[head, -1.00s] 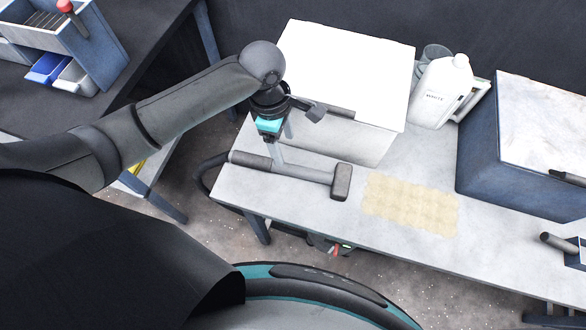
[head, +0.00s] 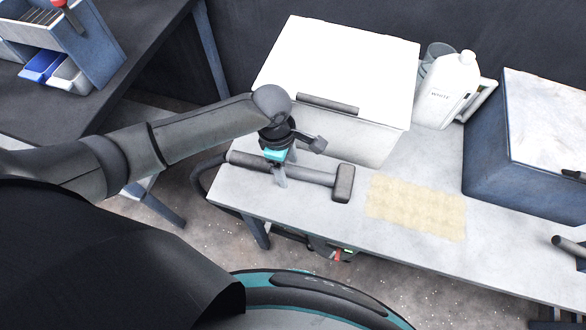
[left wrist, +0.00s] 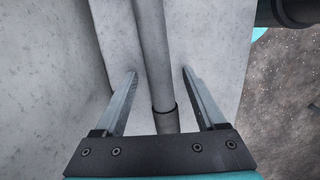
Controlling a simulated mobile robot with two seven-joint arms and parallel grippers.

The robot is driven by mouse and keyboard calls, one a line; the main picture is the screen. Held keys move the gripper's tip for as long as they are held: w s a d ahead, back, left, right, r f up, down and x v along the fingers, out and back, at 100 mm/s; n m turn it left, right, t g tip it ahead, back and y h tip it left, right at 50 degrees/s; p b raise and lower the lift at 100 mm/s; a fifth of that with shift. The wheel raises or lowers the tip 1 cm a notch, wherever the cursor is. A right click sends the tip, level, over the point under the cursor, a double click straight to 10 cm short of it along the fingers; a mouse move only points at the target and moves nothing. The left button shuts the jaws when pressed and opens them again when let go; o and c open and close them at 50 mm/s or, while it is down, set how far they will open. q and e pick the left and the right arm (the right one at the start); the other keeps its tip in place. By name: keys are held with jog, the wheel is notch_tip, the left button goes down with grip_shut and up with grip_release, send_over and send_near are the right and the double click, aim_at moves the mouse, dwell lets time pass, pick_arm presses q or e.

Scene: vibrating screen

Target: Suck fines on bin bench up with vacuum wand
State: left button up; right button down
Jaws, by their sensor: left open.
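The vacuum wand (head: 316,177) lies on the grey bench (head: 290,207), with a thick dark grip at its left end and a wide dark nozzle (head: 344,184) at its right. The fines (head: 415,208) are a flat pale yellow patch on the bench, right of the nozzle. My left gripper (head: 281,180) is open and low over the wand's tube. In the left wrist view the tube (left wrist: 152,60) runs between the two parted fingers (left wrist: 158,92), and neither finger visibly touches it. My right gripper is not in view.
A white-lidded box (head: 345,65) stands just behind the wand. A white jug (head: 447,90) and a blue bin (head: 490,150) stand farther right. A hose (head: 200,185) loops off the bench's left end. A dark table (head: 120,75) is at left.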

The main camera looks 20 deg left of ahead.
pick_arm(q)
grip_shut()
dwell(0.4)
